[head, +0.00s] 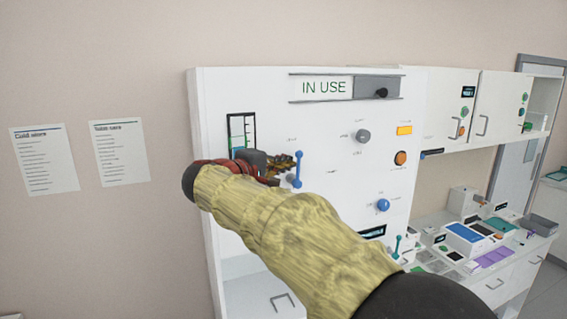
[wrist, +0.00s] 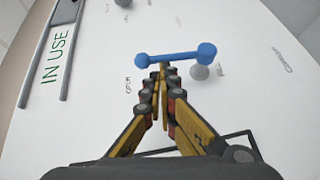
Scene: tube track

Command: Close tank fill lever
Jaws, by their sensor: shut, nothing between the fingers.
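The blue lever (head: 298,169), a bar with a round knob at each end, stands roughly upright on the white panel in the head view. In the wrist view the lever (wrist: 178,56) lies almost level across the picture, with a grey round mount (wrist: 200,72) behind its right end. My gripper (wrist: 160,69) is shut and empty. Its fingertips are just below the bar near the left knob; I cannot tell whether they touch it. In the head view my gripper (head: 288,166) is beside the lever's left side, and my arm hides part of the panel below.
An IN USE sign (head: 324,88) with a grey slider sits at the panel's top. A grey knob (head: 363,136), an orange button (head: 400,158) and a blue knob (head: 383,205) are to the right. A level gauge (head: 241,130) is at left, partly hidden by my gripper.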

